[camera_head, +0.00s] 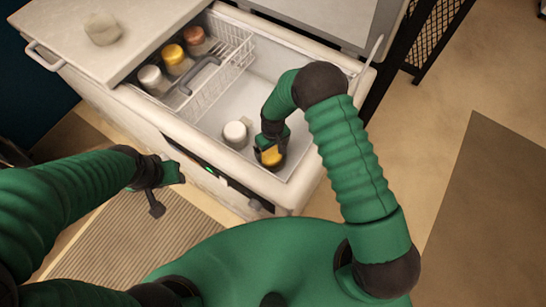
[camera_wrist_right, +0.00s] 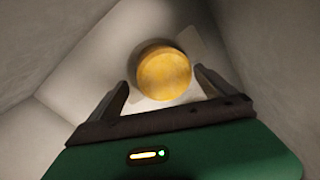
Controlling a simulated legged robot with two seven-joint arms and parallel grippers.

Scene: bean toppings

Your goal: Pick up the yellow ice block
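The yellow ice block (camera_head: 272,157) is a short round piece on the floor of the white freezer's open compartment, near its front right corner. In the right wrist view the yellow ice block (camera_wrist_right: 164,72) shows its round top just beyond and between my fingertips. My right gripper (camera_head: 268,148) reaches down into the compartment over the block, its fingers (camera_wrist_right: 160,82) open on either side, with gaps to the block visible. My left gripper (camera_head: 160,185) is outside the freezer at its front; its finger opening is unclear.
A white round block (camera_head: 235,134) stands left of the yellow one. A wire basket (camera_head: 215,82) holds several jars (camera_head: 175,60) at the compartment's left. The freezer walls (camera_head: 300,180) are close around my right gripper. A pale lump (camera_head: 103,29) sits on the lid.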

